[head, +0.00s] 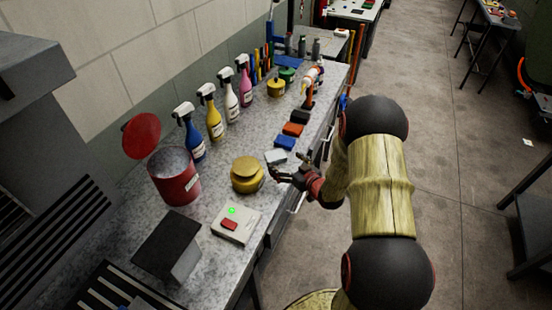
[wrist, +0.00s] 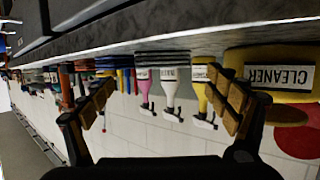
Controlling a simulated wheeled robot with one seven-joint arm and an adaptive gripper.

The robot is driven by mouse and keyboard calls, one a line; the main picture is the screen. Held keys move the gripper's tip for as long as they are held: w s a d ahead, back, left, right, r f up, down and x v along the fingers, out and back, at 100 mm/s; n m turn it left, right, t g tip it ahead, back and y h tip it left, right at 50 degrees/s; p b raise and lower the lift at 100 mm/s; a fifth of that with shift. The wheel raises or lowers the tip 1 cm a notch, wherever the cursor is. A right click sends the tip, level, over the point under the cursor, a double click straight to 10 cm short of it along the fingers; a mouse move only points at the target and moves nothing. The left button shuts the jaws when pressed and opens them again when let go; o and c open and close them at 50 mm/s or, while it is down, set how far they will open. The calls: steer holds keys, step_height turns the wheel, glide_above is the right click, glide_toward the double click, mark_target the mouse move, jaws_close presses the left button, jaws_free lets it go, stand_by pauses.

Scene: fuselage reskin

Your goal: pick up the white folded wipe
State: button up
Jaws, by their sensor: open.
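The white folded wipe (head: 275,156) lies flat near the front edge of the grey workbench in the head view, in front of a blue pad. My gripper (head: 287,166) is right beside it at the bench edge, with its fingers apart and nothing seen between them. Whether a finger touches the wipe cannot be told. In the wrist view, which is upside down, both fingers of my gripper (wrist: 162,98) are spread wide.
A blue pad (head: 285,142), an orange pad (head: 293,129) and a dark pad (head: 300,117) lie behind the wipe. A yellow tin (head: 247,177) stands left of it. Spray bottles (head: 214,122) line the wall. A box with a red button (head: 235,225) sits nearer.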

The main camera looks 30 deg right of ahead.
mark_target(278, 157)
steer(key=x, duration=0.4)
steer(key=shift+w+a+f+b, duration=0.1)
steer(key=shift+w+f+b, duration=0.1)
steer(key=shift+w+b, duration=0.2)
steer(key=shift+s, duration=0.1)
steer(key=shift+c, duration=0.7)
steer(key=c, duration=1)
steer(key=shift+r, duration=0.1)
